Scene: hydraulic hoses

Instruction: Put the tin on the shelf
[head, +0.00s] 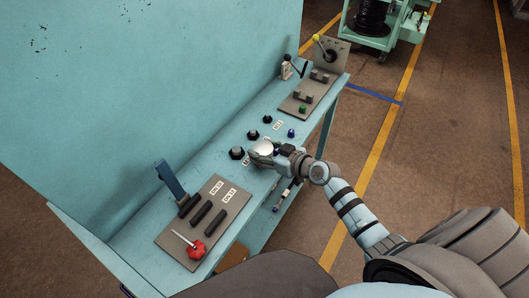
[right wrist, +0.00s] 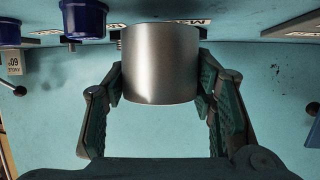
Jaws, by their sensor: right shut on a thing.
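The tin (right wrist: 160,65) is a plain silver cylinder in the right wrist view. My right gripper (right wrist: 161,82) is shut on it, with one finger on each side. In the head view the tin's pale top (head: 266,147) shows at my right gripper (head: 262,152), over the middle of the turquoise bench (head: 226,160). I cannot tell whether the tin touches the bench top. The bench has a tall back panel, and which surface is the shelf is not clear. My left gripper is out of view.
Black knobs (head: 237,153) and a blue knob (head: 291,133) stand close to the tin. A grey plate (head: 207,220) with black handles, a blue lever (head: 171,180) and a red knob (head: 196,248) is nearer. Another control plate (head: 312,92) is farther along. A green cart (head: 384,38) stands beyond.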

